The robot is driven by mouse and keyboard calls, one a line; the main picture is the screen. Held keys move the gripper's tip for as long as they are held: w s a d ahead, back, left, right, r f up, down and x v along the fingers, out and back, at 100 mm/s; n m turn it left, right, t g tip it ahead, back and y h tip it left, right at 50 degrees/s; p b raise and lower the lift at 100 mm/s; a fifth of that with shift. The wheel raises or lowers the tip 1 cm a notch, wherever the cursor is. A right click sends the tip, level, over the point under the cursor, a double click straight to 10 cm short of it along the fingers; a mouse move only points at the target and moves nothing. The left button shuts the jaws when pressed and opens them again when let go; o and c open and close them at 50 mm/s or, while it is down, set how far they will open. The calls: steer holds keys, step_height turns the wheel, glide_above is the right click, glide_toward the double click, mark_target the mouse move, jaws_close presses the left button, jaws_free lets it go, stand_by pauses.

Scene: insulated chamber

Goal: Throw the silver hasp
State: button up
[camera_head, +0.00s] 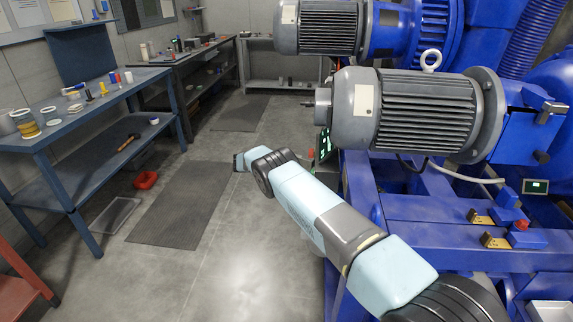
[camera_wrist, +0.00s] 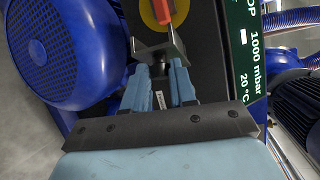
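In the head view, my arm reaches toward the machine, and my fingers and the hasp cannot be made out.
A dark panel with a green display (camera_wrist: 248,60) stands close on the right, a blue motor cover (camera_wrist: 65,50) on the left. In the head view, a grey motor (camera_head: 425,110) is right of my arm.

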steer(key=o, duration=0.5)
steer(key=shift+f, duration=0.2)
steer(key=shift+c, duration=0.2)
steer(key=shift+w, duration=0.1)
steer(key=shift+r, duration=0.1)
steer(key=v, duration=0.7)
steer(key=shift+a, duration=0.3)
steer(key=shift+c, duration=0.3)
